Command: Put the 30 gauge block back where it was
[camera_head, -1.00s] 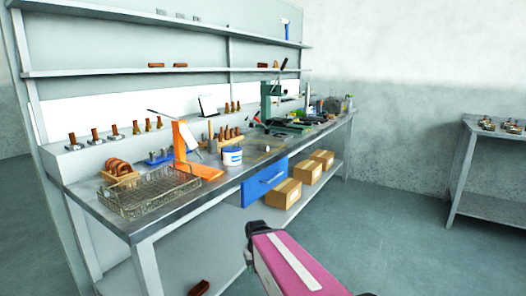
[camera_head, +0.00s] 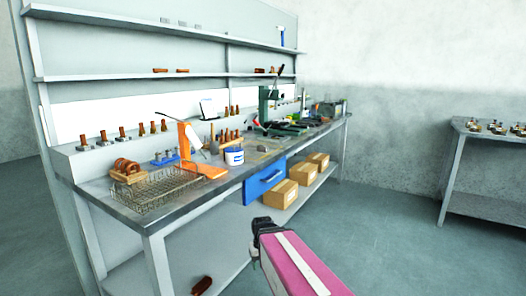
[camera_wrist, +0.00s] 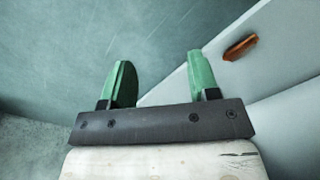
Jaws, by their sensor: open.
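My gripper (camera_wrist: 160,82) shows in the wrist view with two green fingers spread apart and nothing between them. In the head view my gripper (camera_head: 262,235) is in front of the workbench, lower than its top, over the floor. I cannot make out which thing is the 30 gauge block. Brown blocks stand in a row on the raised ledge (camera_head: 90,160) at the back left of the bench. More brown pieces stand in a wooden holder (camera_head: 228,146) near the middle. Small brown blocks (camera_head: 168,71) lie on the middle shelf.
The workbench (camera_head: 200,190) carries a wire basket (camera_head: 158,190), an orange stand (camera_head: 187,140), a white tub (camera_head: 234,156) and a green press (camera_head: 268,105). A blue drawer (camera_head: 265,182) hangs under it. Cardboard boxes (camera_head: 285,194) and a brown piece (camera_head: 201,286) lie below.

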